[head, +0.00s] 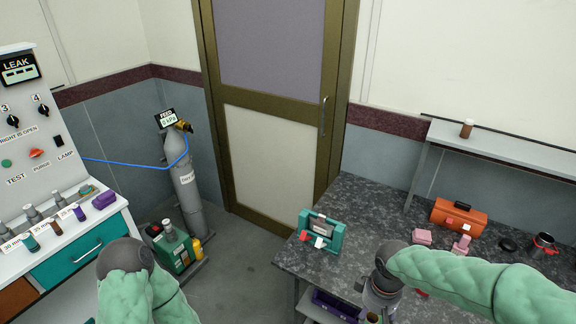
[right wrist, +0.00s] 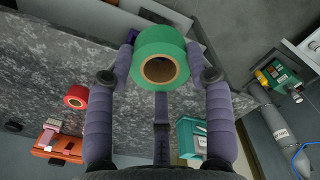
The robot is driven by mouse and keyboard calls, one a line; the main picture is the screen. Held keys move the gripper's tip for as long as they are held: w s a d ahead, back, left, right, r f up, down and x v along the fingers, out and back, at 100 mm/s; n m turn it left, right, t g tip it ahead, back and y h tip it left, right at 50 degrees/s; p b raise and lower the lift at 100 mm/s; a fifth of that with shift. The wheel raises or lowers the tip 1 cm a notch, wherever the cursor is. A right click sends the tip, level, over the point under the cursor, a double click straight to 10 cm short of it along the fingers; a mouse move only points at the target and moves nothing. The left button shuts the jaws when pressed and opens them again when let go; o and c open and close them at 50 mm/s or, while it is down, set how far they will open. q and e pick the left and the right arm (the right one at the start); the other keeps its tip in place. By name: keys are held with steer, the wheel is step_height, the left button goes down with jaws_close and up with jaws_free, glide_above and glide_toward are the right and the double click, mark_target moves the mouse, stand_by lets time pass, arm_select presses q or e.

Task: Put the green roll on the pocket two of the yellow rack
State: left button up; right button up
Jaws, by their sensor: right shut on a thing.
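The green roll (right wrist: 160,45), a ring of tape with a brown core, is between the two fingers of my right gripper (right wrist: 163,62) in the right wrist view. The gripper is shut on it, with one finger on each side. In the head view my right gripper (head: 380,296) is over the front part of the dark speckled table, pointing down, and I cannot make out the green roll there. I cannot identify a yellow rack in either view. My left arm shows at the lower left of the head view, but its gripper is out of view.
A purple tray (head: 335,304) is low at the table's front. A shelf stands behind.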

steer(key=w+a+f+m, duration=0.3)
steer(key=w+f+m, duration=0.2)
steer(key=w+f, duration=0.2)
step_height(320, 180, down, 2)
steer(key=shift+w+f, duration=0.1)
steer(key=shift+w, duration=0.2)
